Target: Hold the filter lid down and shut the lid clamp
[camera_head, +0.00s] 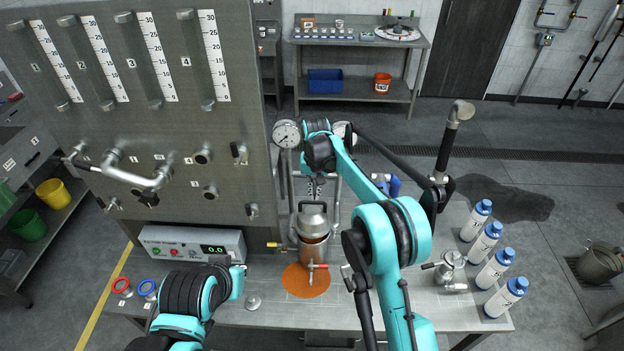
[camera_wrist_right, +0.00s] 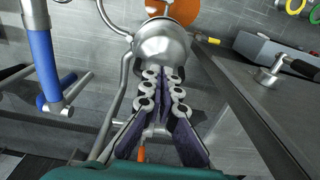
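The filter vessel (camera_head: 314,252) is a coppery cylinder on the bench, with a domed metal lid (camera_head: 312,222) and a loop handle on top. The lid shows as a grey dome (camera_wrist_right: 163,42) in the right wrist view. My right gripper (camera_head: 314,192) points down just above the lid. In the right wrist view its fingers (camera_wrist_right: 161,76) lie close together in front of the dome, with nothing visible between them. Whether the tips touch the lid is unclear. A red-tipped lever (camera_head: 318,266) and a yellow-tipped lever (camera_head: 275,244) stick out from the vessel; I cannot tell which is the clamp.
A control box (camera_head: 192,243) reading 0.0 stands left of the vessel. A small metal fitting (camera_head: 449,267) and several blue-capped bottles (camera_head: 495,268) stand to the right. A gauge (camera_head: 287,134) and pipes rise behind. An orange disc (camera_head: 305,284) lies in front.

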